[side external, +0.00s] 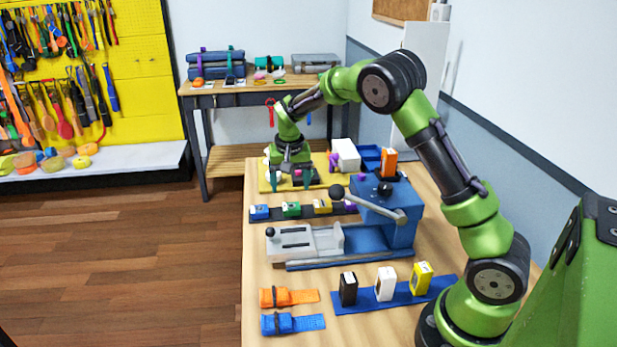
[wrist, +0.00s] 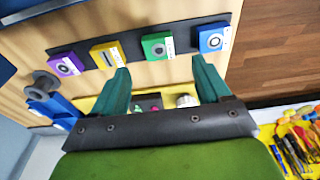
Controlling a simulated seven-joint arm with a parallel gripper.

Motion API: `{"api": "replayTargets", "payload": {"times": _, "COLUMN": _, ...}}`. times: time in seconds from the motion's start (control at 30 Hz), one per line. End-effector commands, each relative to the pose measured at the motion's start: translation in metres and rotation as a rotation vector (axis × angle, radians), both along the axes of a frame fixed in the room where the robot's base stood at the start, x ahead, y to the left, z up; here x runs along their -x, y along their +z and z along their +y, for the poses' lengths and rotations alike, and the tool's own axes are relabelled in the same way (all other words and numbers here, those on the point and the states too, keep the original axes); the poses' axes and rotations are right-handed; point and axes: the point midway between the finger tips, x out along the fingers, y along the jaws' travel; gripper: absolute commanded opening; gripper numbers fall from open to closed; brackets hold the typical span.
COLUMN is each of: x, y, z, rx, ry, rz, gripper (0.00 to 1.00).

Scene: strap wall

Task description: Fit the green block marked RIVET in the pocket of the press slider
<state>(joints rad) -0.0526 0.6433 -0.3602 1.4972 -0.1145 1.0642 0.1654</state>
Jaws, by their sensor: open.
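A green block (side external: 291,209) with a white label sits on a dark strip (side external: 268,222) between a blue block (side external: 259,212) and a yellow block (side external: 322,206). The green block also shows in the wrist view (wrist: 155,46), with a dark round mark; its lettering is too small to read. My gripper (side external: 292,181) is open and empty, above and behind the strip. In the wrist view the green block lies beyond the gap between my fingertips (wrist: 161,74). The press slider (side external: 287,244) is a light grey plate in front of the strip. I cannot make out its pocket clearly.
The blue press body (side external: 392,222), with its ball-ended lever (side external: 370,204), stands right of the strip. A purple block (wrist: 66,64) ends the row. A blue mat (side external: 372,301) holds black, white and yellow boxes. Orange (side external: 290,297) and blue (side external: 292,323) straps lie at the front.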

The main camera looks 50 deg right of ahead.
Motion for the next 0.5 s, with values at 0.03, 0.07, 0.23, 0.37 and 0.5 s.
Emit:
{"api": "replayTargets", "payload": {"times": 0.03, "x": 0.000, "y": 0.015, "z": 0.001, "rx": 0.001, "ry": 0.001, "rz": -0.005, "gripper": 0.76}}
{"api": "replayTargets", "payload": {"times": 0.07, "x": 0.001, "y": 0.022, "z": 0.002, "rx": 0.001, "ry": 0.002, "rz": -0.006, "gripper": 0.76}}
{"api": "replayTargets", "payload": {"times": 0.23, "x": 0.005, "y": 0.057, "z": 0.007, "rx": 0.000, "ry": 0.002, "rz": -0.004, "gripper": 0.76}}
{"api": "replayTargets", "payload": {"times": 0.37, "x": 0.008, "y": 0.075, "z": 0.008, "rx": 0.001, "ry": 0.001, "rz": -0.002, "gripper": 0.76}}
{"api": "replayTargets", "payload": {"times": 0.5, "x": 0.010, "y": 0.086, "z": 0.010, "rx": -0.001, "ry": 0.004, "rz": -0.004, "gripper": 0.76}}
